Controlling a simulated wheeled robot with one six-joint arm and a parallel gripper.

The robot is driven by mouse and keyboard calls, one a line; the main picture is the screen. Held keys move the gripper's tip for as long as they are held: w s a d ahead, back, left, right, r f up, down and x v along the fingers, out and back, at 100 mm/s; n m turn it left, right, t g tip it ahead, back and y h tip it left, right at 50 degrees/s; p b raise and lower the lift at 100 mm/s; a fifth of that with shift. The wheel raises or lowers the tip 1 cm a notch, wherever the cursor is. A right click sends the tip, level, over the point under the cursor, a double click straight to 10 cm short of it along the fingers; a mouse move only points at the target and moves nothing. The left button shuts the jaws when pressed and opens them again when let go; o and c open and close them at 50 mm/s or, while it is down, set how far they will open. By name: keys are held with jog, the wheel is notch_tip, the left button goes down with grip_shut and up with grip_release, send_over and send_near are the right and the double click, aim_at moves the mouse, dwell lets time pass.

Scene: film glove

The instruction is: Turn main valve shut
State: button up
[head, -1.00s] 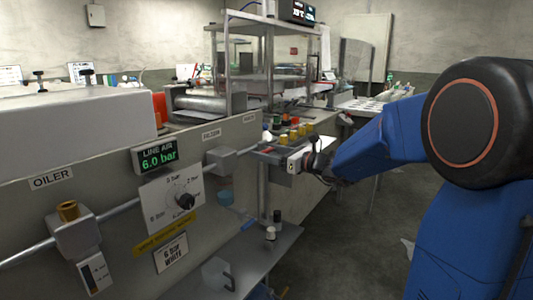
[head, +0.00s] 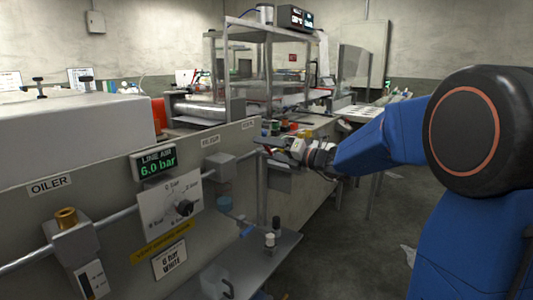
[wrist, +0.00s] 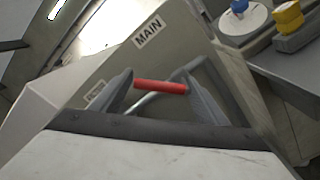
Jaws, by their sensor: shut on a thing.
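The main valve's red lever grip (wrist: 160,86) lies across the middle of the wrist view, under the white MAIN label (wrist: 149,33). My gripper (wrist: 161,82) has a grey finger at each end of the red grip and is shut on it. A pale metal rod shows just below the grip. In the head view my gripper (head: 272,147) is at the far end of the panel. The lever is hard to make out there, so its angle to the pipe is unclear. The line air display (head: 154,161) reads 6.0 bar.
A pressure dial (head: 183,208) and an oiler (head: 70,235) sit on the panel's near side. A shelf (head: 262,262) with small bottles juts out below. The floor at right is open.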

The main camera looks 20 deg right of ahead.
jog(key=m, duration=0.3)
jog(key=w+d+m, duration=0.1)
jog(key=shift+r+m, duration=0.3)
jog(key=shift+r, duration=0.1)
jog(key=shift+w+d+r+m, duration=0.1)
jog(key=shift+w+d+m, duration=0.15)
jog(key=shift+m, duration=0.65)
jog(key=shift+w+d+r+m, duration=0.1)
jog(key=shift+d+m, duration=0.1)
jog(key=shift+m, duration=0.7)
jog(key=o, duration=1.5)
jog(key=shift+d, duration=0.1)
jog(key=shift+f, duration=0.1)
jog(key=v, duration=1.7)
jog(key=shift+s+d, duration=0.1)
jog(key=shift+d, duration=0.1)
